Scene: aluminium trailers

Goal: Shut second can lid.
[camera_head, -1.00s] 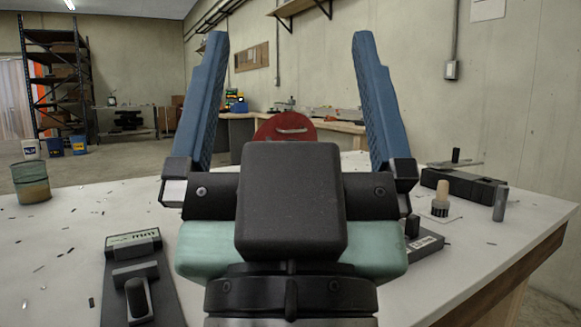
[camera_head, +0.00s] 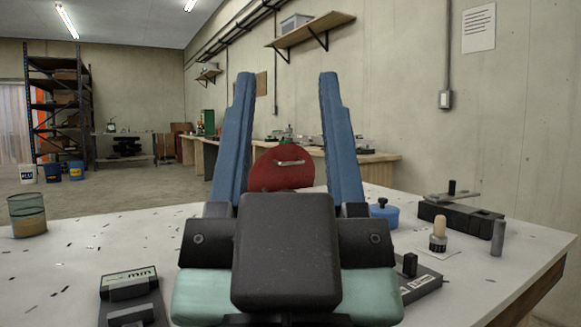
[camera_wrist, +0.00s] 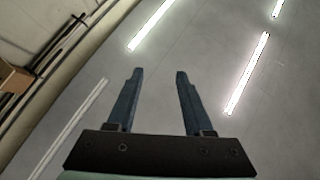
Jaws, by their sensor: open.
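My gripper (camera_head: 287,85) points upward in the middle of the head view, its two blue fingers apart with nothing between them. It also shows in the wrist view (camera_wrist: 159,75), against the ceiling. A red rounded lid (camera_head: 278,170) with a pale handle stands upright behind the fingers. My gripper's body hides whatever is below it. A blue round container (camera_head: 385,214) with a dark knob sits on the table just right of the gripper, partly hidden. A green and tan can (camera_head: 27,216) stands at the table's far left. I cannot tell which is the second can.
The white table (camera_head: 100,240) carries small dark scraps. A black device (camera_head: 133,285) lies at front left. On the right are a black block (camera_head: 458,217), a wooden-handled brush (camera_head: 438,236) and a grey cylinder (camera_head: 498,238). The left middle of the table is mostly clear.

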